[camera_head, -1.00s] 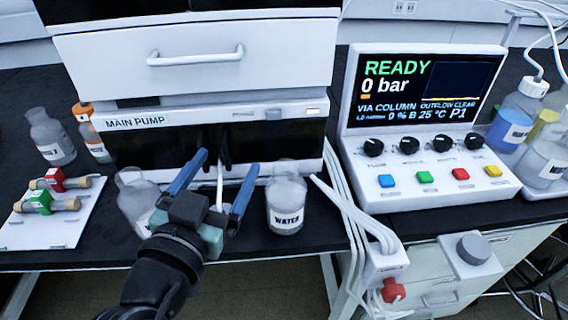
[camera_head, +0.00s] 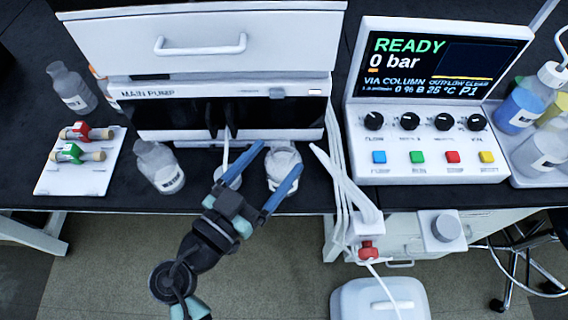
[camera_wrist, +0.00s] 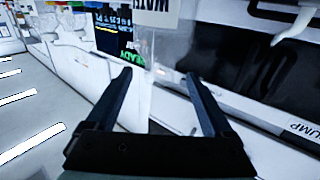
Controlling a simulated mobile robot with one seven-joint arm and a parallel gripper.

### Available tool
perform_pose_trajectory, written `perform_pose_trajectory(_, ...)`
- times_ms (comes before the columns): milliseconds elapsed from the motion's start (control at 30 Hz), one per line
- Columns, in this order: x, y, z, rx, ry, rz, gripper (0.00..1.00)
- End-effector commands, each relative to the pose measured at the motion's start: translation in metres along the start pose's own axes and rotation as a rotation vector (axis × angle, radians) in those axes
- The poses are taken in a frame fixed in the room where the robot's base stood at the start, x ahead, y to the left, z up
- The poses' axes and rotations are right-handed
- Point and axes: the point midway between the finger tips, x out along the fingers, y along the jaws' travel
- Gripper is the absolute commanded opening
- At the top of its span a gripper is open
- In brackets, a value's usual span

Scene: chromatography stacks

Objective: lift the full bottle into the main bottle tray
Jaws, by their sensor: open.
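A clear bottle (camera_head: 283,180) stands upright on the black bench in front of the main pump; its label reads WATER in the earlier head view. In the wrist view, the bottle's label (camera_wrist: 155,12) shows inverted beyond the open fingers. A second clear bottle (camera_head: 160,168) stands to the left. I cannot tell the fill levels clearly. No tray is marked as the main bottle tray.
The main pump (camera_head: 160,94) stands close behind the bottles, with a white tube hanging in front. White cables (camera_head: 340,165) and a control panel (camera_head: 425,187) stand to the right. A white tray (camera_head: 530,182) holds bottles at far right. A white board (camera_head: 75,180) with cartridges lies left.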

Motion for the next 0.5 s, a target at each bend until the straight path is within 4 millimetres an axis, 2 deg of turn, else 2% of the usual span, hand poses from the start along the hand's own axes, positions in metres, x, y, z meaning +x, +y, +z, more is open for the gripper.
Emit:
perform_pose_trajectory(233, 0.02, 0.0, -0.002, 0.001, 0.0, 0.002, 0.86)
perform_pose_trajectory(500, 0.058, 0.001, -0.004, 0.001, 0.0, 0.001, 0.86)
